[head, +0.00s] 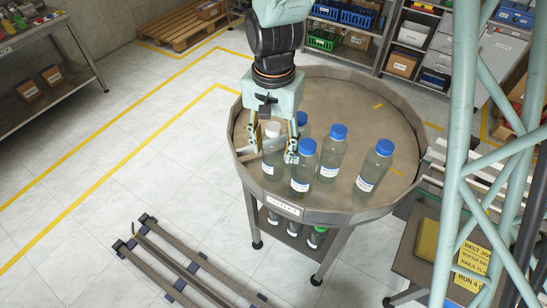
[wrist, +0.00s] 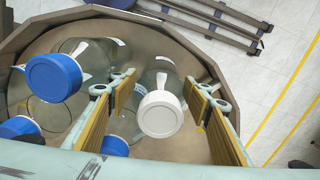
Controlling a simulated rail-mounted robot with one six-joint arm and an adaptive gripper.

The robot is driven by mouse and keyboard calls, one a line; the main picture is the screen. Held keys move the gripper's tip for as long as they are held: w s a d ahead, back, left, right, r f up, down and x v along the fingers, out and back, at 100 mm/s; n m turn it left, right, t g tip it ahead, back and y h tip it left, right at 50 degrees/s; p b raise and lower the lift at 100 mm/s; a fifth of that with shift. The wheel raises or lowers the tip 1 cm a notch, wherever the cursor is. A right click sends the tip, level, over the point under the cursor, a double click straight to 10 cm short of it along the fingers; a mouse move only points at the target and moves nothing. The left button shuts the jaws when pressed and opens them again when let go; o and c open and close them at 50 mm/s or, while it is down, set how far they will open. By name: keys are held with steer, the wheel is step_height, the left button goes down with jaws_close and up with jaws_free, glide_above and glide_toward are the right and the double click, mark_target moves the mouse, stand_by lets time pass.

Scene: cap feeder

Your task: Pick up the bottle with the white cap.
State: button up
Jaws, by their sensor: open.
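The bottle with the white cap (head: 272,151) stands upright near the left rim of the round table in the head view. In the wrist view its white cap (wrist: 160,113) shows from above, with the clear body behind it. My gripper (head: 273,152) is open and points down over this bottle. In the wrist view the finger pads of my gripper (wrist: 170,110) are on either side of the bottle, with visible gaps. Contact is not visible. Several blue-capped bottles stand close by, one just right of it (head: 303,168).
The round table (head: 290,209) has a raised rim, close to the white-capped bottle. Other blue-capped bottles (head: 332,155) and (head: 374,168) stand further right. The back of the table top is clear. Green lattice posts (head: 466,150) rise at the right. Rails (head: 180,265) lie on the floor.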

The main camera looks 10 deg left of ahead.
mark_target(274, 160)
steer(key=shift+f, duration=2.75)
steer(key=shift+c, duration=0.3)
steer(key=c, duration=0.9)
